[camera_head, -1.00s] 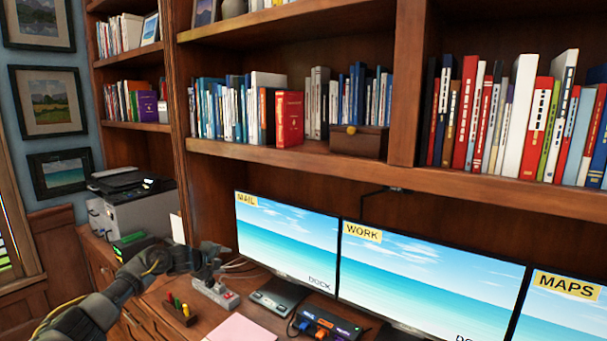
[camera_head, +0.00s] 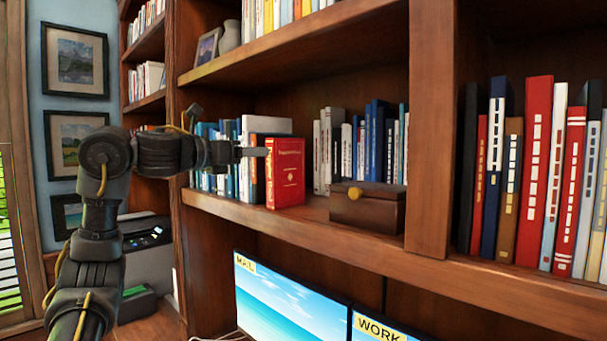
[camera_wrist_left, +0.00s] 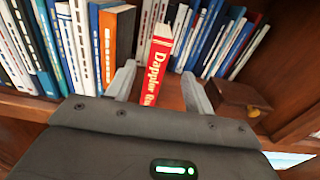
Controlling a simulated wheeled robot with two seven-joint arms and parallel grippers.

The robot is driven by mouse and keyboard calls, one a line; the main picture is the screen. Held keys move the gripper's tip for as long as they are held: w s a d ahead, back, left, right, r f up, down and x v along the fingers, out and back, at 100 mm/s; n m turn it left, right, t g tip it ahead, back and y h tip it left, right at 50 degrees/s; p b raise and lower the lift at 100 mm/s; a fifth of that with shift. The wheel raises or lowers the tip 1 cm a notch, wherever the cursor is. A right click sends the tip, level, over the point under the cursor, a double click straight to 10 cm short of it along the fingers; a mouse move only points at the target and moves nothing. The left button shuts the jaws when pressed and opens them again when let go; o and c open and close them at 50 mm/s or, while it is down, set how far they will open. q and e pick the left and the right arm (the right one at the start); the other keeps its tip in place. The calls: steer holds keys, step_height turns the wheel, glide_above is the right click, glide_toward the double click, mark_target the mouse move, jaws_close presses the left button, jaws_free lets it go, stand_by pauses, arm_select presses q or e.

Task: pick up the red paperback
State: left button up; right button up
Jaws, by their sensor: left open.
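The red paperback (camera_head: 286,172) stands upright on the middle shelf, its front cover showing in the head view. In the left wrist view its red spine (camera_wrist_left: 158,68) with white lettering lies between the two fingers. My left gripper (camera_head: 250,152) is at the book's left side in the head view, level with its upper part. In the left wrist view the left gripper (camera_wrist_left: 158,88) is open, one finger on each side of the spine, with gaps showing. Contact with the book cannot be made out. My right gripper is in neither view.
An orange-spined book (camera_wrist_left: 108,42) and several blue and white books stand left of the red one. A wooden box (camera_head: 368,205) with a yellow knob sits to the right on the shelf (camera_head: 330,228). Monitors (camera_head: 290,300) stand below.

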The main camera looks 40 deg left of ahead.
mark_target(270, 147)
arm_select(q)
steer(key=shift+w+d+r+p, duration=0.35)
steer(key=shift+w+r+p, duration=0.15)
steer(key=shift+w, duration=0.25)
steer(key=w, duration=0.3)
steer(key=shift+d+f+p, duration=0.1)
steer(key=shift+f+p, duration=0.1)
steer(key=shift+p, duration=0.1)
steer(key=shift+w, duration=0.4)
steer(key=shift+s, duration=0.1)
steer(key=shift+w+r+p, duration=0.25)
steer(key=shift+p, duration=0.2)
steer(key=w+p, duration=0.2)
steer(key=w, duration=0.2)
steer(key=shift+r, duration=0.1)
steer(key=shift+w, duration=0.4)
steer(key=shift+s, duration=0.1)
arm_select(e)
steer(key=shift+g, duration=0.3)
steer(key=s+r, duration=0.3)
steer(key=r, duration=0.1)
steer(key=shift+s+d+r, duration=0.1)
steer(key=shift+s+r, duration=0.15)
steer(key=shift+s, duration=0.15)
